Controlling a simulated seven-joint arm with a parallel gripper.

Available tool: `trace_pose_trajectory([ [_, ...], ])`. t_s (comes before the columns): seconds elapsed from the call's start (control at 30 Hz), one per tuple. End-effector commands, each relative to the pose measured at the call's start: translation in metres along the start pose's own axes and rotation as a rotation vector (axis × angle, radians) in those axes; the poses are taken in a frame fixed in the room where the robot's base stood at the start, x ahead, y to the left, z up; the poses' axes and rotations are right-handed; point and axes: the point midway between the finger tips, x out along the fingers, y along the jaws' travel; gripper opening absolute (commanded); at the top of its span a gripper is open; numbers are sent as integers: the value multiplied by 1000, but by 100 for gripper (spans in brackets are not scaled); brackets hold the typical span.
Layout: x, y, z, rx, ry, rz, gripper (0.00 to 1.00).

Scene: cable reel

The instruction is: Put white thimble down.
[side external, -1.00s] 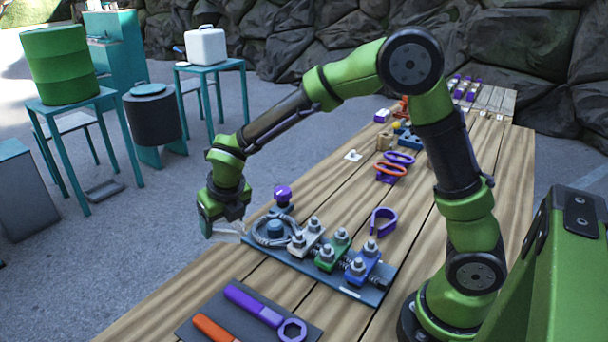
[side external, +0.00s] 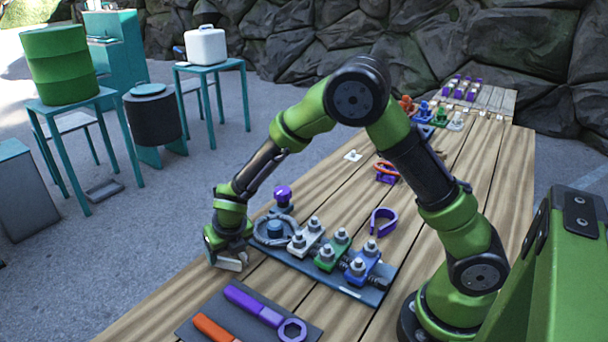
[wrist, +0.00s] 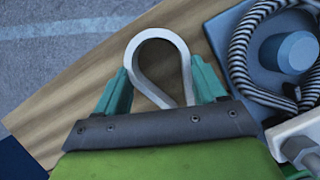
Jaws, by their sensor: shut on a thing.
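The white thimble (wrist: 160,34) is an open teardrop-shaped loop. My gripper (wrist: 164,82) is shut on its narrowing sides, with a teal finger on each side and the round end pointing away from me. In the side external view my gripper (side external: 229,262) is low over the wooden table near its left edge, just left of the blue board. The thimble (side external: 232,265) shows there as a small pale patch at the fingertips. I cannot tell whether it touches the table.
The blue board (side external: 335,284) carries a coiled cable around a post (side external: 274,228) and white, green and blue clamps. A dark mat (side external: 262,298) with a purple wrench (side external: 250,300) and an orange tool lies in front.

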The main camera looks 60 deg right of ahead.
Motion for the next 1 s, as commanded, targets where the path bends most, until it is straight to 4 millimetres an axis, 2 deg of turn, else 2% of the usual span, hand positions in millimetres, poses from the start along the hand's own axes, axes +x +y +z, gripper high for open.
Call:
trace_pose_trajectory([
  [0.2,3,0,-1,-1,0,0,33],
  [0.23,3,0,-1,-1,1,-1,74],
  [0.4,3,0,-1,-1,1,-1,96],
  [0.67,2,0,-1,0,0,0,96],
  [0.77,-5,0,1,1,-1,2,96],
  [0.87,-19,1,1,1,-2,3,96],
  [1.0,-50,1,2,1,-4,4,96],
])
